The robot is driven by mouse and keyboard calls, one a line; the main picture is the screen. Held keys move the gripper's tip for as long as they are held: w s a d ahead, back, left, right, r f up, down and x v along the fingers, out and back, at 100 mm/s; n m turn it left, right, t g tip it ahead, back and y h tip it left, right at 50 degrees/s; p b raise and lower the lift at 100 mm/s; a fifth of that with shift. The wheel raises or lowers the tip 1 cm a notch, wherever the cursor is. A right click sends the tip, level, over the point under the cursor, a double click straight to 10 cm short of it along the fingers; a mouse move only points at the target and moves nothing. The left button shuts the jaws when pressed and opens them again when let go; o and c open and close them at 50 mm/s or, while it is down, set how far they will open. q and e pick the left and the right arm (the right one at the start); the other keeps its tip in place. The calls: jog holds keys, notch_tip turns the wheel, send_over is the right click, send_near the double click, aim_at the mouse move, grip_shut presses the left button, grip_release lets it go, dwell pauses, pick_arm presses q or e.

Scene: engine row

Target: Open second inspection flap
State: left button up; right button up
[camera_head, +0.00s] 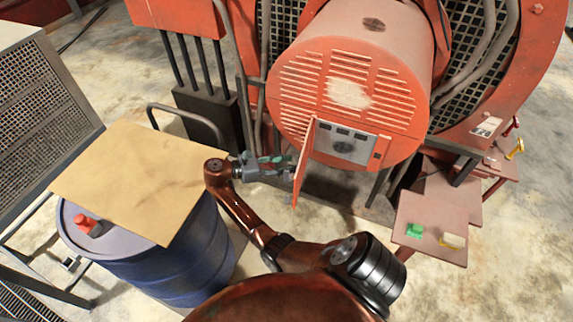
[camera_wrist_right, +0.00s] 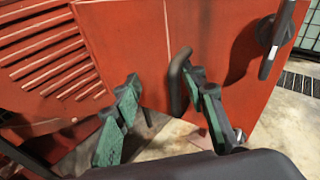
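A red inspection flap (camera_head: 305,165) stands swung out from the left edge of a rectangular opening (camera_head: 345,142) in the red drum's end. The opening shows a pale panel with small dark windows. My right gripper (camera_head: 284,165) is just left of the flap, on its outer side. In the right wrist view my right gripper (camera_wrist_right: 166,79) has its green-padded fingers apart. The flap's face (camera_wrist_right: 225,45) fills the view's right, with a dark latch handle (camera_wrist_right: 275,32). A dark curved bar (camera_wrist_right: 178,82) shows between the fingers; I cannot tell whether they touch it. My left gripper is not in view.
The louvred drum (camera_head: 350,70) is directly ahead. A blue barrel (camera_head: 175,262) with a tan board (camera_head: 130,180) on it stands at left, close to my right arm. A reddish side table (camera_head: 430,215) with green and yellow pieces is at right.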

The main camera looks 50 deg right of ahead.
notch_tip(320, 180, up, 10)
jog(key=m+h, duration=0.1)
jog(key=h, duration=0.1)
jog(key=shift+w+a+f+g, duration=0.15)
jog(key=shift+a+f+g, duration=0.1)
jog(key=shift+g, duration=0.15)
jog(key=shift+r, duration=0.7)
notch_tip(320, 180, down, 10)
jog(key=n+t+y, duration=0.2)
jog(key=y, duration=0.1)
jog(key=w+a+b, duration=0.2)
jog(key=w, duration=0.6)
jog(key=shift+w+f, duration=0.2)
jog(key=shift+f, duration=0.2)
jog(key=shift+p, duration=0.65)
